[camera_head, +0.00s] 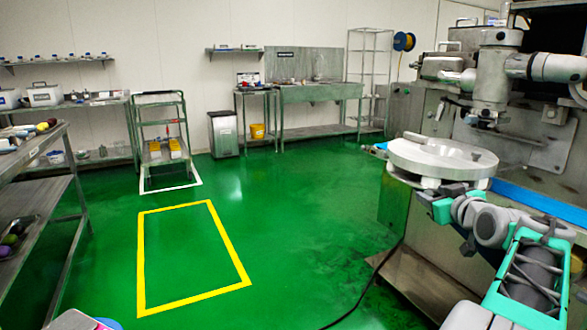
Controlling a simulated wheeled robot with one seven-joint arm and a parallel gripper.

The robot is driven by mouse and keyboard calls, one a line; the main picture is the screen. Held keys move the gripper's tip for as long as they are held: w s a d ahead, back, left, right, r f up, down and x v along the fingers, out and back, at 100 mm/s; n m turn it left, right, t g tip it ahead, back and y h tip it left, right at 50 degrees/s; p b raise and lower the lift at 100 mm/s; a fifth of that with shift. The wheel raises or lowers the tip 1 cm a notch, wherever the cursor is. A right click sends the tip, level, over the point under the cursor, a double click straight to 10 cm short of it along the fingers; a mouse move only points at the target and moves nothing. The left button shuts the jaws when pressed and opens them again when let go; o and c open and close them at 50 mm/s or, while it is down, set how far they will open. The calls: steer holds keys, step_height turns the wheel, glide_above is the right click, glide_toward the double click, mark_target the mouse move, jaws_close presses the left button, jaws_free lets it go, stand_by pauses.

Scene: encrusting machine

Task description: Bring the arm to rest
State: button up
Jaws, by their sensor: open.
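My arm (489,222), grey with teal bands, reaches from the lower right corner up and left toward the encrusting machine (540,115). Its far end, with my gripper (430,200), is small in the picture, just below and in front of the machine's round grey disc (435,158). My gripper is open, and nothing shows held in it. I cannot tell whether it touches the disc or its support. The fingertips are hard to make out.
A blue belt (545,205) runs along the machine's front. A black cable (370,285) lies on the green floor. The yellow floor frame (190,258) is empty. Metal shelves (45,180) stand at left, a cart (160,130) and steel tables (320,92) at the back. The middle floor is clear.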

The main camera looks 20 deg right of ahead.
steer(key=w+a+r+g+y+p, duration=0.1)
steer(key=w+a+r+p, duration=0.25)
steer(key=a, duration=0.45)
steer(key=w+a+r+g+y+p, duration=0.2)
steer(key=a+p, duration=0.3)
steer(key=a, duration=0.3)
steer(key=s+a+g+y+p, duration=0.25)
steer(key=a+p, duration=0.55)
steer(key=a, duration=0.5)
steer(key=s+a+r+n+g+p, duration=0.1)
steer(key=s+a+g+p, duration=0.5)
steer(key=s+a+p, duration=0.6)
steer(key=s+a, duration=0.2)
steer(key=s, duration=0.3)
steer(key=shift+s+a+r, duration=0.3)
steer(key=shift+s, duration=0.1)
steer(key=shift+h, duration=0.25)
